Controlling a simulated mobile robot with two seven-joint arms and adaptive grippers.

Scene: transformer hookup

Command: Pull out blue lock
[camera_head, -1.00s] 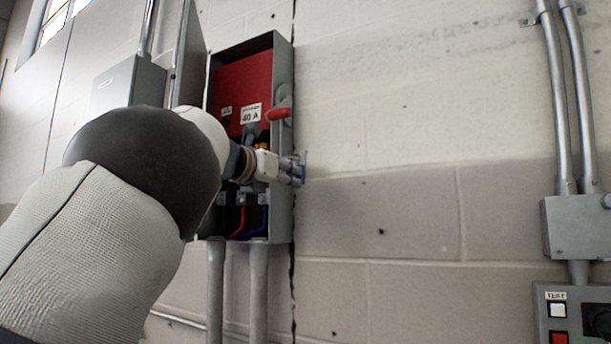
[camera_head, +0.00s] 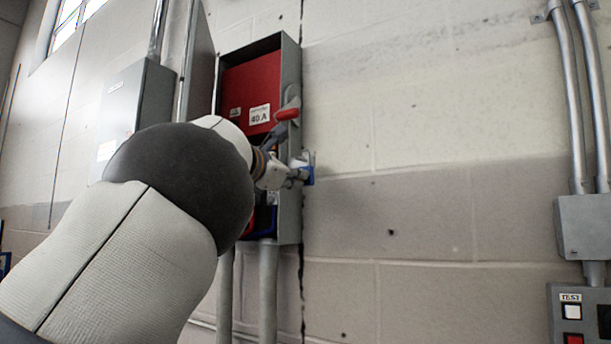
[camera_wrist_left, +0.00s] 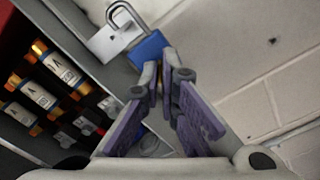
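The blue lock (camera_head: 308,173) is at the right edge of the open switch box. In the left wrist view the blue lock (camera_wrist_left: 150,48) has a steel shackle standing above its body, at a grey hasp plate (camera_wrist_left: 108,42). My left gripper (camera_head: 298,174) is right at the lock in the head view. In the left wrist view its purple-padded fingers (camera_wrist_left: 167,73) have a narrow gap between them. The left fingertip overlaps the lock's lower edge; contact is unclear. My right gripper is in neither view.
The grey switch box (camera_head: 290,75) has a red panel (camera_head: 247,88) and a red-tipped lever (camera_head: 287,114). Several orange-ended fuses (camera_wrist_left: 38,95) sit left of the gripper. Wall (camera_head: 400,140) to the right is clear up to conduits (camera_head: 583,100) and a test panel (camera_head: 572,310).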

